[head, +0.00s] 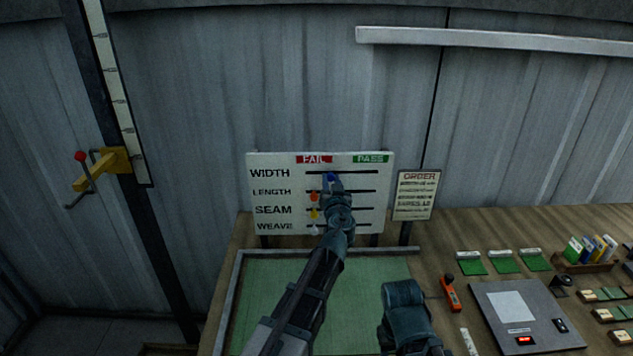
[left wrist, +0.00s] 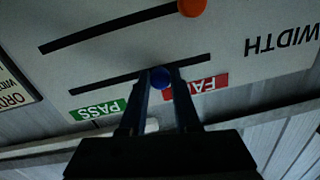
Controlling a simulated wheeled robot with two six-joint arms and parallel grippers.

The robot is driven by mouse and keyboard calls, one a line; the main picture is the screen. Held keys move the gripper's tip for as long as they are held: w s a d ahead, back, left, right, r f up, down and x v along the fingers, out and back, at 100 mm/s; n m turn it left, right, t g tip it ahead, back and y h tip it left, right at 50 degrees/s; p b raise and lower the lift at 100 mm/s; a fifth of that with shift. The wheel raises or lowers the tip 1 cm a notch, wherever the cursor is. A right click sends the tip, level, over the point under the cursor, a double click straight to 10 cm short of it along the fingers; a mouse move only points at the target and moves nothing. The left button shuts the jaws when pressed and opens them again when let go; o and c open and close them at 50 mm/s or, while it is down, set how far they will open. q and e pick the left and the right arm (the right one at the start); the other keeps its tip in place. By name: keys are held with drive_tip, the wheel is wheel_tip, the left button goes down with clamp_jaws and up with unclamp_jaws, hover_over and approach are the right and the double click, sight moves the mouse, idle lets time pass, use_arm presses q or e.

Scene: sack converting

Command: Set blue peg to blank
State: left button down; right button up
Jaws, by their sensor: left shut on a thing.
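A white board (head: 270,202) stands upright at the back, with rows WIDTH, LENGTH, SEAM and WEAVE under a red FAIL label (head: 314,159) and a green PASS label (head: 370,159). The blue peg (head: 331,176) is in the WIDTH slot (head: 361,171), between the two labels and a little toward the FAIL side. My left gripper (left wrist: 160,80) is shut on the blue peg (left wrist: 160,77), one finger on each side. Its fingers hide part of the FAIL label (left wrist: 209,84).
The orange peg (head: 314,197), yellow peg (head: 314,213) and white peg (head: 314,230) sit at the FAIL side of the lower rows. An order sign (head: 416,194) stands right of the board. A green mat (head: 265,295) lies in front; a grey panel (head: 540,318) is at right.

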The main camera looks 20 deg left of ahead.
sight(341, 172)
use_arm(q)
drive_tip(key=d, duration=0.1)
drive_tip(key=w+d, duration=0.1)
drive_tip(key=d, duration=0.1)
drive_tip(key=shift+d, duration=0.25)
drive_tip(key=c, duration=0.6)
unclamp_jaws()
drive_tip(key=v, duration=1.4)
drive_tip(key=shift+w, duration=0.1)
